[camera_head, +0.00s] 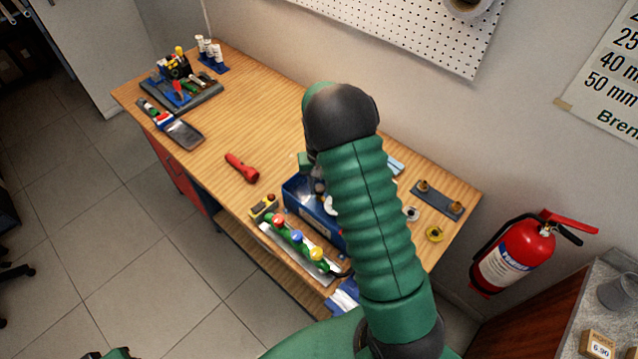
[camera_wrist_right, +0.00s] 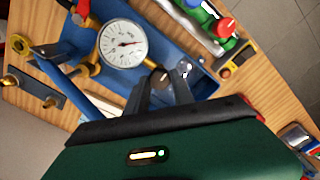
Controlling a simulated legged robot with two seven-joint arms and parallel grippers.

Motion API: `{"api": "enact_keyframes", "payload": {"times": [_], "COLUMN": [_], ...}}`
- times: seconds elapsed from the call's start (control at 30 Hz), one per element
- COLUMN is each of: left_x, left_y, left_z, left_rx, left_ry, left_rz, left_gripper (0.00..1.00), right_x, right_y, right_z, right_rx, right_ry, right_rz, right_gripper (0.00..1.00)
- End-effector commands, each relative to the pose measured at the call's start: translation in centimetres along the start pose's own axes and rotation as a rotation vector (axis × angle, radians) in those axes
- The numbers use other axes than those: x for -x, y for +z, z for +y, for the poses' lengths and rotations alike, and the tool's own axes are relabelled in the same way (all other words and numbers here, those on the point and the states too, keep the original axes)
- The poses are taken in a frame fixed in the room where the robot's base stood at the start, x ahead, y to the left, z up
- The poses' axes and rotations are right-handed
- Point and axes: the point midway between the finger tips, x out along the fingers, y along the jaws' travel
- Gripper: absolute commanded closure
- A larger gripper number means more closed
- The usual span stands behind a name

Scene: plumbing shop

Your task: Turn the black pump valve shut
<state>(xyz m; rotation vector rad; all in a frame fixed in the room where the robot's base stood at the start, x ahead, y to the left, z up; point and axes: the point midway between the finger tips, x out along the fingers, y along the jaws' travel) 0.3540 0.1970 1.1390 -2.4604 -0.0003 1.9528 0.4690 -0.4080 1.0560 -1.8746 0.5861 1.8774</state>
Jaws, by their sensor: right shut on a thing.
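The blue test pump tub (camera_head: 294,197) stands on the workbench, partly hidden behind my right arm. It also fills the middle of the right wrist view (camera_wrist_right: 205,82), with a round white pressure gauge (camera_wrist_right: 123,44) on it. My right gripper (camera_wrist_right: 166,80) reaches into the tub beside the gauge. Its fingers are shut on the small black pump valve (camera_wrist_right: 158,75), which they largely cover. How far the valve is turned cannot be told. In the head view my right arm hides most of that gripper.
A rack with red, blue and yellow knobs (camera_head: 297,237) lies in front of the tub. A plate with brass fittings (camera_head: 437,200) lies right. The bench's middle left is clear.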

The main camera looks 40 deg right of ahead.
Motion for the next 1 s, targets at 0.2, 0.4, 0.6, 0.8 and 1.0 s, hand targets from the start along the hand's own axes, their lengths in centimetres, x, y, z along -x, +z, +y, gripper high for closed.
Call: {"api": "enact_keyframes", "payload": {"times": [0.2, 0.4, 0.6, 0.8, 1.0], "left_x": [0.17, 0.20, 0.19, 0.19, 0.18], "left_y": [-0.04, -0.05, -0.04, -0.04, -0.05], "left_z": [0.00, 0.00, 0.00, 0.00, 0.00], "left_rx": [0.000, 0.000, 0.000, 0.000, 0.000], "left_ry": [0.000, 0.000, 0.000, 0.000, 0.000], "left_rz": [0.000, 0.000, 0.000, 0.000, 0.000], "left_gripper": [0.64, 0.64, 0.64, 0.64, 0.64], "right_x": [0.09, 0.04, 0.01, -0.01, -0.03], "right_y": [-0.11, -0.10, -0.09, -0.07, -0.06], "right_z": [0.08, 0.04, 0.01, 0.00, -0.02], "right_rx": [-0.080, -0.109, -0.113, -0.112, -0.111], "right_ry": [0.001, 0.001, 0.000, 0.000, 0.000], "right_rz": [0.002, 0.002, 0.001, 0.001, 0.000], "right_gripper": [1.00, 1.00, 1.00, 0.69, 0.49]}}
